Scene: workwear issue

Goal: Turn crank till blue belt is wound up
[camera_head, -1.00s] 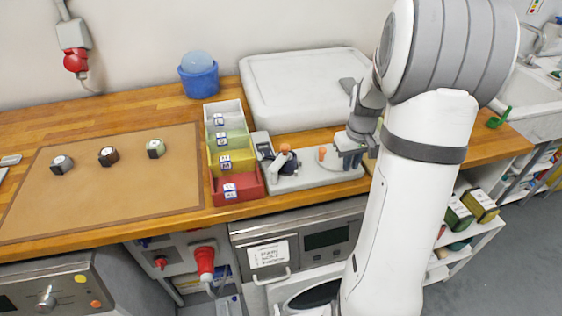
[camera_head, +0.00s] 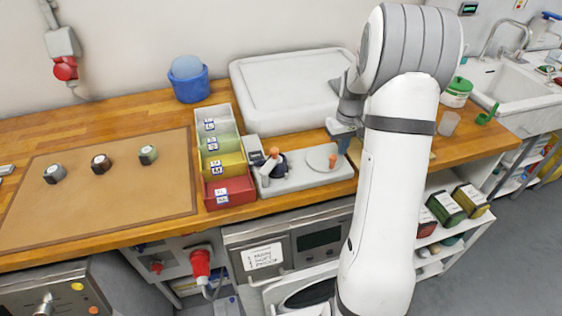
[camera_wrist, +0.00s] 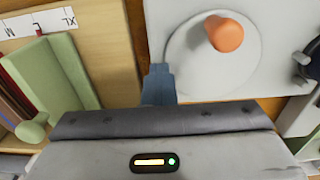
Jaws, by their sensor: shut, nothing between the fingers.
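The winder is a pale grey plate (camera_head: 305,181) at the bench's front edge. On its right part is a round grey disc (camera_head: 319,154) with an orange crank knob (camera_head: 332,161); the knob also shows in the wrist view (camera_wrist: 226,35). On its left part is a dark blue spool (camera_head: 282,167) with an orange-tipped lever (camera_head: 273,153). I cannot make out a loose length of blue belt. My gripper (camera_head: 341,130) is shut and empty at the plate's back right, with its fingertips (camera_wrist: 158,72) beside the disc's rim, apart from the knob.
Stepped coloured bins (camera_head: 231,190) stand left of the plate, and a large white lidded box (camera_head: 290,85) behind it. In the wrist view a size board (camera_wrist: 35,25) with a green slider (camera_wrist: 45,75) lies close to my fingers. A brown mat (camera_head: 100,205) lies far left.

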